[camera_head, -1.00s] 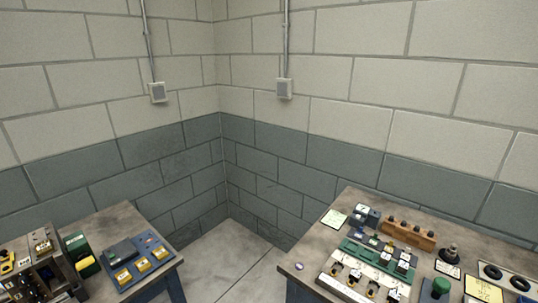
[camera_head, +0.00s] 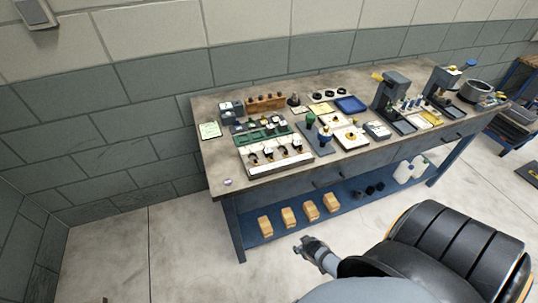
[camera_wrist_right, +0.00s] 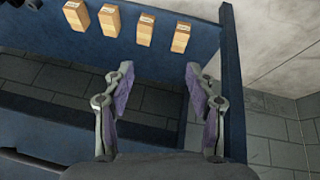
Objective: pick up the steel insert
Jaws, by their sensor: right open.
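A small, pale round piece (camera_head: 227,182) lies alone near the front left corner of the workbench (camera_head: 212,160) in the head view. It may be the steel insert, but it is too small to tell. My right gripper (camera_head: 306,246) is in front of the bench, below its top and apart from it. In the right wrist view my right gripper (camera_wrist_right: 160,108) is open, with nothing between its fingers. The small round piece does not show in that view. My left gripper is not in view.
Tan blocks (camera_head: 288,217) stand on the blue lower shelf (camera_head: 340,198); they also show in the right wrist view (camera_wrist_right: 144,29). The benchtop holds a white fixture tray (camera_head: 276,163), a green tray (camera_head: 262,137), a wooden rack (camera_head: 265,103) and a blue bin (camera_head: 350,104). The floor left is clear.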

